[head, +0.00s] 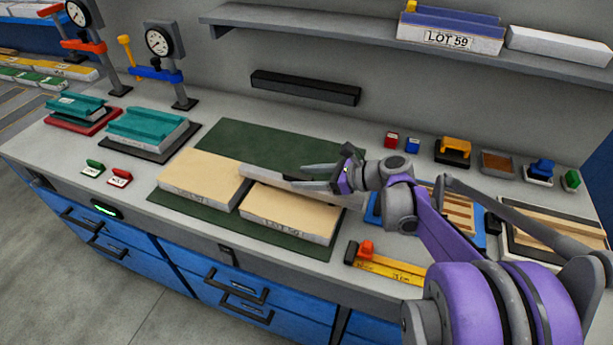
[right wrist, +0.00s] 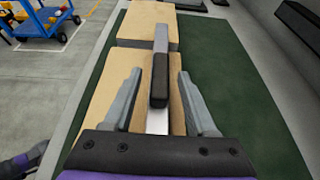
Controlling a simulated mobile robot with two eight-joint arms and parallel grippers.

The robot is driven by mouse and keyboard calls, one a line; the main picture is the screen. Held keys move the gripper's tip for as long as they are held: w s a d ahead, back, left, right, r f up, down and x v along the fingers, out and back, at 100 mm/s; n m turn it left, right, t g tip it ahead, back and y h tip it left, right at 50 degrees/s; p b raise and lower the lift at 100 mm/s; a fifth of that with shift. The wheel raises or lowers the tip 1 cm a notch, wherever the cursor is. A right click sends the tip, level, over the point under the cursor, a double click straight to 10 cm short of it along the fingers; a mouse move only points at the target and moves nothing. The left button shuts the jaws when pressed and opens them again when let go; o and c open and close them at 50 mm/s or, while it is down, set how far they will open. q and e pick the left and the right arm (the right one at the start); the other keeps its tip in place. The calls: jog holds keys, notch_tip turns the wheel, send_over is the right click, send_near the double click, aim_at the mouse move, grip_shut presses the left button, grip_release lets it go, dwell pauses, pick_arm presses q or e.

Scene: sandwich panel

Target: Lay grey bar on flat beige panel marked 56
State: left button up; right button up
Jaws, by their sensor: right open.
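Two flat beige panels lie side by side on a dark green mat (head: 245,138): the left panel (head: 200,176) and the right panel (head: 290,212). Their front labels are too small to read surely. A light grey bar (head: 352,202) with a dark grip (right wrist: 160,82) lies along the rear side of the panels, its far end over the far panel in the right wrist view. Whether it touches both panels, I cannot tell. My right gripper (head: 304,176) is open, its fingers on either side of the bar's grip and apart from it. My left gripper is not in view.
Teal parts (head: 148,124) and dial-gauge stands (head: 160,45) stand at the left. A blue tray (head: 374,213) and a yellow ruler with a red slider (head: 385,268) are at the right. A long black bar (head: 305,87) is on the back wall, below a shelf (head: 330,32).

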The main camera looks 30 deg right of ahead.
jog(key=shift+s+d+r+p, duration=0.15)
jog(key=shift+r+p, duration=0.15)
jog(key=shift+r, duration=0.2)
jog(key=v, duration=1.1)
jog(key=shift+s+d, duration=0.15)
jog(key=shift+s, duration=0.05)
